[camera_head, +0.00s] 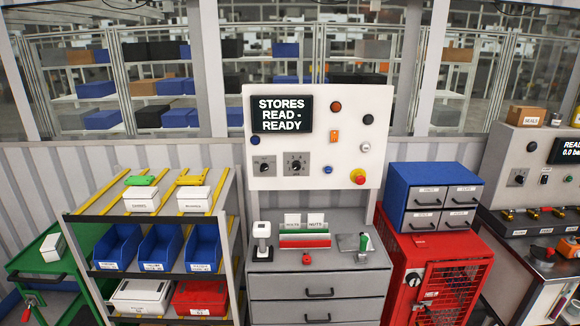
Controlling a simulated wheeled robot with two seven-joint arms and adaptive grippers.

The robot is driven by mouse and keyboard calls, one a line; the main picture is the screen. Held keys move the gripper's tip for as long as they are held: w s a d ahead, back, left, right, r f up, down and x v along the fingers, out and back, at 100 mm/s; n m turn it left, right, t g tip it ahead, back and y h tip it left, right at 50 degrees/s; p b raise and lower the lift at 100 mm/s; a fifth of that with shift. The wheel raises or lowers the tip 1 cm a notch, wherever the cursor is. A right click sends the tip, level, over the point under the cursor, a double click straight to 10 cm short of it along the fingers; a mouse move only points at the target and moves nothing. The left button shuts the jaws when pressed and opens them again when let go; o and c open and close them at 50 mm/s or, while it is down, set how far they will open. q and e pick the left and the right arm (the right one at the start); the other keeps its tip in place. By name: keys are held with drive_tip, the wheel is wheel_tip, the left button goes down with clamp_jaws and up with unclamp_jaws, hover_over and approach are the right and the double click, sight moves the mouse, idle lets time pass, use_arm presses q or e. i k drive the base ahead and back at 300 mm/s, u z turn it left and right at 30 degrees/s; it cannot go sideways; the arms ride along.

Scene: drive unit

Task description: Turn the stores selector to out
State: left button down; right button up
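A white control panel (350,100) stands at the centre, with a black display (282,114) reading "STORES READ - READY". Neither of my grippers is in view.
The panel also carries several buttons and lamps and a red emergency stop (358,176). A grey drawer cabinet (318,284) with small items on top stands below it. A bin rack (140,215) is to the left; a red cage cabinet (440,270) to the right.

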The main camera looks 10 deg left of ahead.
sight(263, 167)
drive_tip(key=u, duration=0.1)
drive_tip(key=i, duration=0.65)
drive_tip(key=u, duration=0.75)
drive_tip(key=i, duration=0.5)
drive_tip(key=u, duration=0.55)
